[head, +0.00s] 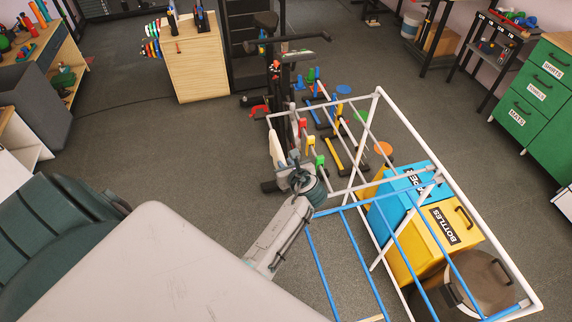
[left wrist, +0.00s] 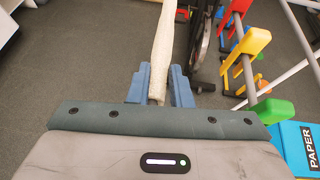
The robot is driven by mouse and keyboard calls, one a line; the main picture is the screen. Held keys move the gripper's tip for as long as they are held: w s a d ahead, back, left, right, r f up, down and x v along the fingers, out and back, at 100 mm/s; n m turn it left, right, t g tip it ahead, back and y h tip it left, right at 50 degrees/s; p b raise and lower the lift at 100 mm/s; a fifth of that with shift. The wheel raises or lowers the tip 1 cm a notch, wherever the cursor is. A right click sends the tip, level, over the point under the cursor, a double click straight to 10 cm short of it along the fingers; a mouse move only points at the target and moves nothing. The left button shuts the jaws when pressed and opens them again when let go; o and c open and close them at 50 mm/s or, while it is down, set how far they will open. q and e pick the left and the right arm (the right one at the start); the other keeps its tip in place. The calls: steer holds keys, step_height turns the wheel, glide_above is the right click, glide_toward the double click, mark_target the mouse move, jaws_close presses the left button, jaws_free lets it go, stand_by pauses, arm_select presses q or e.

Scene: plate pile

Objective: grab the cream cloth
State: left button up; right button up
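The cream cloth (head: 277,149) shows as a narrow pale strip at the left end of the white-framed drying rack (head: 327,95) in the head view. In the left wrist view the cloth (left wrist: 161,45) runs down from the top edge to between the fingers. My left gripper (head: 299,178) is at the lower end of the cloth. In the left wrist view its blue fingers (left wrist: 159,88) sit close on both sides of the cloth and look shut on it. The cloth's far end is cut off there. My right gripper is not in view.
A blue bin (head: 397,205), a yellow bottles bin (head: 436,240) and a round bin (head: 480,283) stand by the rack. Open floor (head: 170,150) is at left.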

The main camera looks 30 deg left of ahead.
arm_select(q)
steer(key=shift+r, duration=0.1)
steer(key=shift+c, duration=1)
steer(key=r, duration=1.1)
steer(key=shift+w+d+r, duration=0.1)
steer(key=shift+w+d, duration=0.05)
steer(key=shift+w, duration=0.05)
jaws_close()
steer(key=shift+s+r, duration=0.1)
steer(key=shift+r, duration=0.3)
